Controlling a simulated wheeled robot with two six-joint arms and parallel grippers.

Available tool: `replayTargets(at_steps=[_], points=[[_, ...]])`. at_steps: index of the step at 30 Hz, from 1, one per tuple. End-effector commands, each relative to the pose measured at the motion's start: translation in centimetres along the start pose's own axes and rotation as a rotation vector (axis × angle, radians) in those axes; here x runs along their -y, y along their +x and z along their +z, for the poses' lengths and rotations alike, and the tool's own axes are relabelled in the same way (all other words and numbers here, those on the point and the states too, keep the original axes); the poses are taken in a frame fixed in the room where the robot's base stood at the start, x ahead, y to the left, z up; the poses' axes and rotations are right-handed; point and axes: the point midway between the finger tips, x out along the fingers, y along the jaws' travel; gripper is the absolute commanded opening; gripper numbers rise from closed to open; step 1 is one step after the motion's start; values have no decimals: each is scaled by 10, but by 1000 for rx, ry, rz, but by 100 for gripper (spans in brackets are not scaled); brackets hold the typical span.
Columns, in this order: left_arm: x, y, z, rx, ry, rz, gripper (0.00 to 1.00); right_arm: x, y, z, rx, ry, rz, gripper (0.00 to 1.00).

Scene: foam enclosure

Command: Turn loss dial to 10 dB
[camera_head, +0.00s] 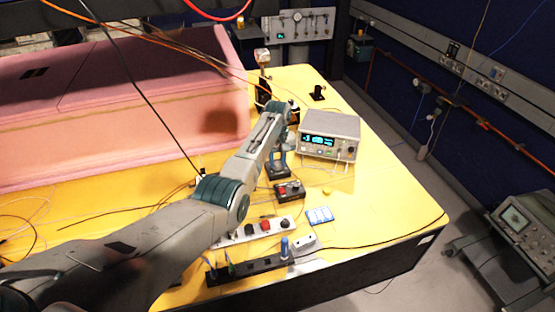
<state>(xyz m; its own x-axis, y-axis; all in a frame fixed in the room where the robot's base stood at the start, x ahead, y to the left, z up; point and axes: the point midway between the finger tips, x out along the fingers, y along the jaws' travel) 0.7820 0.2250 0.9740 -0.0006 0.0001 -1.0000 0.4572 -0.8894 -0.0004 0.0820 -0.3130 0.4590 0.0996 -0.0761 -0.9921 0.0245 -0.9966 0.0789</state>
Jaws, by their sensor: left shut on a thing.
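My left arm reaches in from the lower left, and its wrist bends down near the middle of the table. My left gripper (279,160) points down at a small dark device (279,173) and is shut on what looks like the dial on its top. The fingers cover the dial, so its marks and setting cannot be read. A grey bench instrument (329,137) stands just right of the gripper, with lit blue digits too small to read surely. My right gripper is not in view.
A white strip with knobs (265,228), blue-white cards (319,215) and a black rail (250,268) lie nearer. The pink foam enclosure (120,110) stands left. Thin cables cross the yellow table.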

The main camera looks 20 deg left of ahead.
Motion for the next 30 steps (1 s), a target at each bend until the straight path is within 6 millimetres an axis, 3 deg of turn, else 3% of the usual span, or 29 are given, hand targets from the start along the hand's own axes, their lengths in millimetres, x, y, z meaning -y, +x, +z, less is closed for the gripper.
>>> replayTargets(at_steps=[30], points=[[0,-2,-1,-1,937,0,2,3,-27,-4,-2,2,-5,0]])
